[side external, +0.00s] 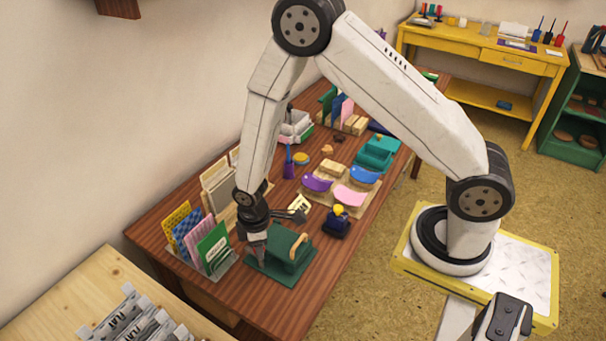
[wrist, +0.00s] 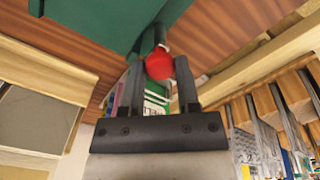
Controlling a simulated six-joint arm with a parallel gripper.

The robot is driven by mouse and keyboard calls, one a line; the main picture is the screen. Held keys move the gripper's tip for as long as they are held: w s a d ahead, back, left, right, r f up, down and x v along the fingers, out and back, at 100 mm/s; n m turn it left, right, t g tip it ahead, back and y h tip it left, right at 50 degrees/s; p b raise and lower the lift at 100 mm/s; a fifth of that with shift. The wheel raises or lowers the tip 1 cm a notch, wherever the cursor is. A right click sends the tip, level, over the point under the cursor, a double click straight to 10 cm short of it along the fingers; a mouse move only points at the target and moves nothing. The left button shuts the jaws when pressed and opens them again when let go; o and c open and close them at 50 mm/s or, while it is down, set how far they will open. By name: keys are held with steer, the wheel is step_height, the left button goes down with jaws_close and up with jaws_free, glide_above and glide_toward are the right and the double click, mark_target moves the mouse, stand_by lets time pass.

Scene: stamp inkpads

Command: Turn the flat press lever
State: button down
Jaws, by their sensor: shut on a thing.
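The flat press (side external: 287,262) is dark green and stands at the near end of the wooden table in the side view. A light wooden handle-like piece shows on its top. In the wrist view its green body (wrist: 88,14) fills the top left. The lever's red round knob (wrist: 160,66) sits at the green post, between my fingers. My gripper (wrist: 161,72) is shut on this knob. In the side view my gripper (side external: 258,254) points down at the left side of the press, and the knob is hidden there.
A rack of coloured cards (side external: 203,245) stands close to the left of my gripper. A dark blue stamp with a yellow knob (side external: 338,222) is to the right of the press. Coloured inkpads (side external: 350,195) lie farther back. Bare table (side external: 290,303) shows in front of the press.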

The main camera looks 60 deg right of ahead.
steer(key=shift+m, duration=0.4)
steer(key=m, duration=0.8)
steer(key=shift+m, duration=0.3)
steer(key=m, duration=0.8)
steer(key=shift+m, duration=0.3)
steer(key=shift+c, duration=1.7)
jaws_free()
